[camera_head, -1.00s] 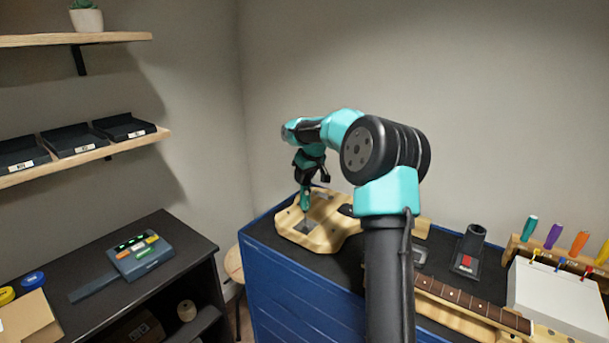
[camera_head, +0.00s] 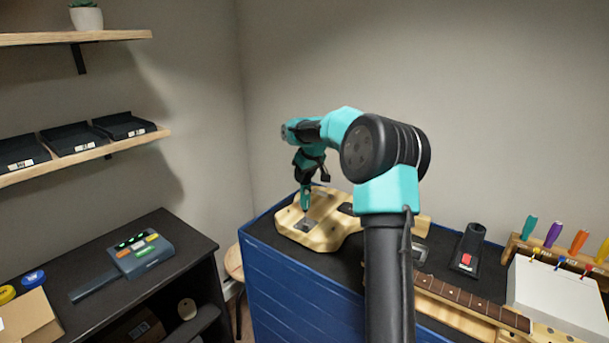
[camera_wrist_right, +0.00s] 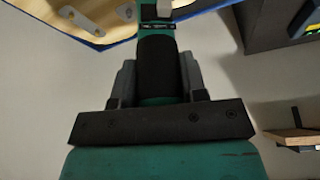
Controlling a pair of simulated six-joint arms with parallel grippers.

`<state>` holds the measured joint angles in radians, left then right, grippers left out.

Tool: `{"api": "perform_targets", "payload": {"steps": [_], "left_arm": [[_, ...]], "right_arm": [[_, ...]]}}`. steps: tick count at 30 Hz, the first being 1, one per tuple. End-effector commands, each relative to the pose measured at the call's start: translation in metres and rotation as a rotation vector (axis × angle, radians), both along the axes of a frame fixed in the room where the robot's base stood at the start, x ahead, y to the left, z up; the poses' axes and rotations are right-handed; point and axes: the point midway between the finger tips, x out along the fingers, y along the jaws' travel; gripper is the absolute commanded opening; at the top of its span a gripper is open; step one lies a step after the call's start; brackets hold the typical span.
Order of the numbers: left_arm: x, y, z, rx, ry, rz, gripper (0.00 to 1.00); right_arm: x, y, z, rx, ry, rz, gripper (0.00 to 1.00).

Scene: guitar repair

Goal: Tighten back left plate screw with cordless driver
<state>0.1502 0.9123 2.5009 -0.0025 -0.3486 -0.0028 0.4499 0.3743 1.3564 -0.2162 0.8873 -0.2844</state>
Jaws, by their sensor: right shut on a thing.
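The guitar body (camera_head: 328,232) is pale wood and lies on the blue cabinet's dark top. A grey metal plate (camera_head: 307,226) sits on its near left part. My right gripper (camera_head: 308,172) is shut on the teal and black cordless driver (camera_head: 305,198), which points down at the plate area. The driver (camera_wrist_right: 158,62) fills the middle of the right wrist view, between the fingers. My left gripper is not in view.
A driver stand (camera_head: 468,250) and a guitar neck (camera_head: 470,308) lie to the right. A rack (camera_head: 560,258) holds several coloured screwdrivers behind a white box (camera_head: 562,298). A grey device (camera_head: 142,254) lies on the dark table (camera_head: 190,272) at left. The cabinet (camera_head: 290,293) ends left of the body.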

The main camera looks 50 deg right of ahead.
Motion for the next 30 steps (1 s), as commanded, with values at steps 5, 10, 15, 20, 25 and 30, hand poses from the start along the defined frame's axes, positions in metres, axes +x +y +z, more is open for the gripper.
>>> {"api": "perform_targets", "payload": {"steps": [5,10,15,20,25,30], "left_arm": [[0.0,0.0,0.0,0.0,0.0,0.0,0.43],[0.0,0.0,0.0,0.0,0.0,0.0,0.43],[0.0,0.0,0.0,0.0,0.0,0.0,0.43],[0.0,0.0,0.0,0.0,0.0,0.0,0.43],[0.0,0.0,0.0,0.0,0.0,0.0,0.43],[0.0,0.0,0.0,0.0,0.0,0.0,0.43]], "right_arm": [[0.0,0.0,-0.001,0.001,0.001,0.0,0.01],[0.0,0.0,-0.001,0.001,0.001,0.0,0.01],[0.0,0.0,0.007,0.0,0.0,0.0,0.01],[0.0,0.0,0.008,0.0,0.0,0.0,0.01],[0.0,0.0,0.009,0.0,-0.001,0.0,0.01],[0.0,0.0,0.019,-0.001,-0.002,0.0,0.01]]}}
